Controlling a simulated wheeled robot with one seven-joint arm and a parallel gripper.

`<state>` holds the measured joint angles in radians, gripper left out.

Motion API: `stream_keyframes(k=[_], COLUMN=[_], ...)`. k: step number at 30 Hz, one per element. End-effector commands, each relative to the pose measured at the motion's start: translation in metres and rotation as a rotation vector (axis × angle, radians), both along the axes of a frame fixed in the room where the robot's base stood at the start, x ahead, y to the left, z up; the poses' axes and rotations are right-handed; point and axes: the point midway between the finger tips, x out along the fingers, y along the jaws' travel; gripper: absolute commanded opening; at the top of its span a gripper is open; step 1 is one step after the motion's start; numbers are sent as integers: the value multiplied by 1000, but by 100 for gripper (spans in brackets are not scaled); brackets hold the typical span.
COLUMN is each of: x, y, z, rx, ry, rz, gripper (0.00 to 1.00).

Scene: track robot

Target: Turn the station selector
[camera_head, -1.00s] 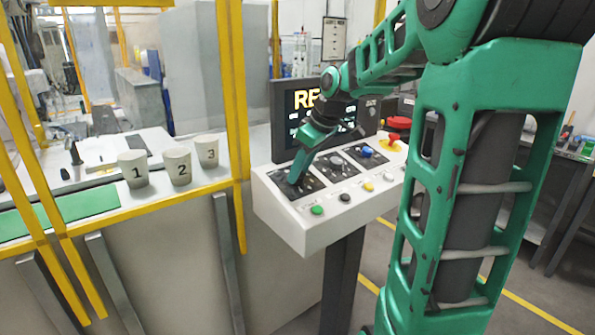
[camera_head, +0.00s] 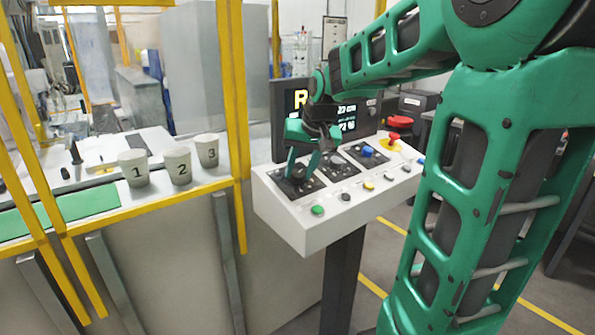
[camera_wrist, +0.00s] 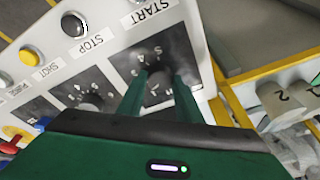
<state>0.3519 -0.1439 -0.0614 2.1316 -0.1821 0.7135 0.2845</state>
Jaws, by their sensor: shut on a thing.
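The station selector (camera_wrist: 157,72) is a dark knob on a black square plate on the console. In the wrist view my gripper (camera_wrist: 156,88) has its two green fingers on either side of the knob, shut on it. In the head view my gripper (camera_head: 300,172) reaches down onto the leftmost black plate of the white console (camera_head: 300,228). The knob itself is largely hidden there by the fingers. Letters or digits ring the knob in the wrist view, but they are too small to read surely.
Two more black plates with knobs sit to the right, with a row of buttons in front, including a green button (camera_head: 318,210). A red emergency button (camera_head: 398,137) is at the far right. A screen (camera_head: 318,115) stands behind. Cups 1, 2 and 3 stand beyond a yellow frame (camera_head: 238,90).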

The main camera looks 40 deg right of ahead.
Motion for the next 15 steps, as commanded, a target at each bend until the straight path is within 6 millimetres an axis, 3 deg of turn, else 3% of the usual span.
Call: stream_keyframes(k=[15], x=[1], y=[3], z=[1], rx=[58], ry=[1], rz=[-210], gripper=[10])
